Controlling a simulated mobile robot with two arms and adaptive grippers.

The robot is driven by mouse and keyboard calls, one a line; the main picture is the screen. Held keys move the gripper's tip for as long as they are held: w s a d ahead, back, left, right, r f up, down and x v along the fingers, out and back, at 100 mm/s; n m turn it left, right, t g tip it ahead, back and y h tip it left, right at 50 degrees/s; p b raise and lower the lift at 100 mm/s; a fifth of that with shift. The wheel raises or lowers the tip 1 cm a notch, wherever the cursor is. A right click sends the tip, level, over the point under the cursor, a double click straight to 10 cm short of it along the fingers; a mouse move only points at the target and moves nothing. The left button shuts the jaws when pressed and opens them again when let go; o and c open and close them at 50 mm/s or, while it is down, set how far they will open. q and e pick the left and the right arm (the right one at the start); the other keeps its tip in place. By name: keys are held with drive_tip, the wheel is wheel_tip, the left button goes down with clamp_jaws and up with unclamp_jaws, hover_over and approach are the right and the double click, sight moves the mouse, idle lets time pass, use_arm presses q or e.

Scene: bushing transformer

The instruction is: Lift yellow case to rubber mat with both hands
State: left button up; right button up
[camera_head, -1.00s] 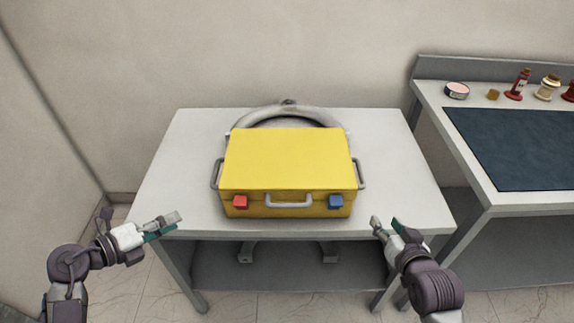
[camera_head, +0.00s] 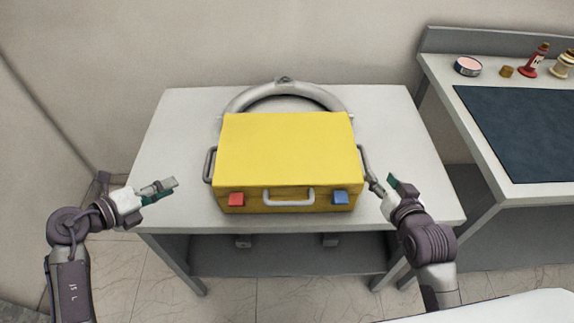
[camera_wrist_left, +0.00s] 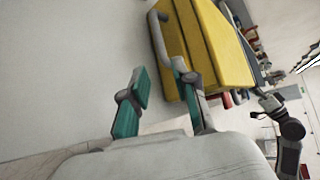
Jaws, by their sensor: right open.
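The yellow case (camera_head: 287,150) lies shut on the grey table, with a front handle, a red latch (camera_head: 236,199), a blue latch (camera_head: 340,197) and grey handles on both sides. My left gripper (camera_head: 166,188) is open and empty, left of the case and apart from the left handle (camera_head: 209,164). In the left wrist view the case (camera_wrist_left: 208,45) is beyond the open fingers (camera_wrist_left: 160,80). My right gripper (camera_head: 382,184) is open close by the right handle (camera_head: 363,160); I cannot tell whether they touch. The dark rubber mat (camera_head: 530,130) lies on the bench at right.
A grey ring-shaped part (camera_head: 285,88) is behind the case on the table (camera_head: 170,130). A round tin (camera_head: 468,66), a small brown piece (camera_head: 507,71) and bottles (camera_head: 535,60) stand behind the mat. The mat is clear; a gap separates table and bench.

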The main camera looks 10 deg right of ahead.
sight(205, 170)
use_arm(q)
drive_tip(key=x, duration=1.3)
use_arm(e)
drive_tip(key=x, duration=1.2)
drive_tip(key=shift+w+f, duration=0.15)
drive_tip(key=shift+w, duration=0.25)
use_arm(q)
clamp_jaws()
use_arm(e)
drive_tip(key=c, duration=0.6)
clamp_jaws()
use_arm(q)
drive_tip(key=shift+r, duration=0.25)
use_arm(e)
drive_tip(key=shift+w+r, duration=0.1)
drive_tip(key=shift+r, duration=0.2)
